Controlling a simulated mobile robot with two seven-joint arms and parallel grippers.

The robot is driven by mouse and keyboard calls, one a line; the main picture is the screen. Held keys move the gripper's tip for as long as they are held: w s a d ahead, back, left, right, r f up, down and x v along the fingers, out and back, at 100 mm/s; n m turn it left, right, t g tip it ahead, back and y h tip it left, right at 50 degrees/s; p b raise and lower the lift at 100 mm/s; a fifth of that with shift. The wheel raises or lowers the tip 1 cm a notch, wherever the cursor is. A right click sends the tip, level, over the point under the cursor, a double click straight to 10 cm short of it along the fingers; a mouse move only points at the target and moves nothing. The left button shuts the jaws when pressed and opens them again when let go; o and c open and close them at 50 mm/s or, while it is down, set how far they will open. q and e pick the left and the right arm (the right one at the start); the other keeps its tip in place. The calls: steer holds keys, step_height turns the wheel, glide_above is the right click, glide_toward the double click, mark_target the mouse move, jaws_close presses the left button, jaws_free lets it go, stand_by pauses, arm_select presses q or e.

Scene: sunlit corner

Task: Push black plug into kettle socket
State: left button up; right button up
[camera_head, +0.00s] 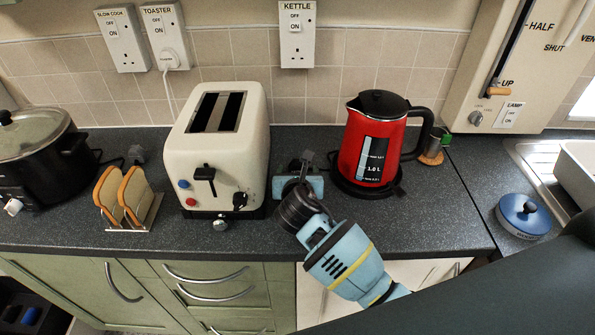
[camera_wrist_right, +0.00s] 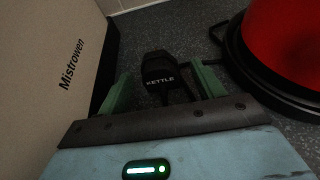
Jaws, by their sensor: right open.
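The black plug, marked KETTLE (camera_wrist_right: 160,72), lies on the dark worktop between toaster and kettle. In the head view the plug (camera_head: 307,160) shows just past my right gripper (camera_head: 299,178), partly hidden by it. In the wrist view the green fingers of my right gripper (camera_wrist_right: 164,86) are open, one on each side of the plug; contact cannot be told. The kettle socket (camera_head: 297,52) is on the tiled wall above, labelled KETTLE, with its holes empty. The red kettle (camera_head: 374,145) stands on its black base to the right. My left gripper is not in view.
The cream toaster (camera_head: 255,125) stands close on the left of my gripper. A toast rack (camera_head: 128,200) and a slow cooker (camera_head: 35,160) are further left. The toaster socket (camera_head: 168,40) holds a white plug. A blue-lidded pot (camera_head: 523,217) is at right.

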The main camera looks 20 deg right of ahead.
steer(key=shift+c, duration=0.2)
stand_by(0.6)
steer(key=c, duration=1.3)
steer(key=shift+s+a, duration=0.3)
steer(key=shift+s, duration=0.65)
steer(key=shift+s+a, duration=0.25)
steer(key=shift+s, duration=0.75)
steer(key=shift+s+a, duration=0.3)
steer(key=shift+s, duration=0.65)
